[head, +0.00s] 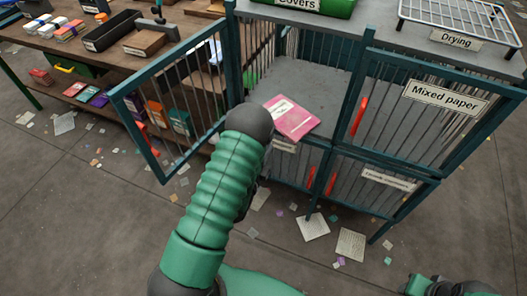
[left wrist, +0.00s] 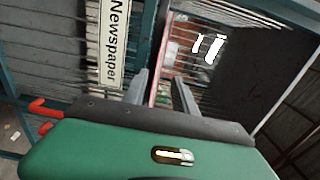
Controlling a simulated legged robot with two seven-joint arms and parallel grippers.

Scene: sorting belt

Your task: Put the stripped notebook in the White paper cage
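The stripped notebook (head: 292,117), pink with a white label, lies flat at the open front of the upper left cage compartment (head: 290,82). In the left wrist view the notebook (left wrist: 158,60) shows edge-on as a thin red and pale strip. My left gripper (left wrist: 162,74) has its fingers apart, one on each side of this strip, with a gap visible on the upper-finger side. In the head view my arm hides that gripper. The compartment's barred door (head: 172,105) stands open to the left; I see no readable label for it.
A "Mixed paper" cage (head: 440,98) is shut at the right. A "Newspaper" sign (left wrist: 115,45) is on the compartment below. A drying rack (head: 462,18) and a green covers bin (head: 312,5) stand on top. A workbench (head: 95,55) stands left; paper scraps litter the floor.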

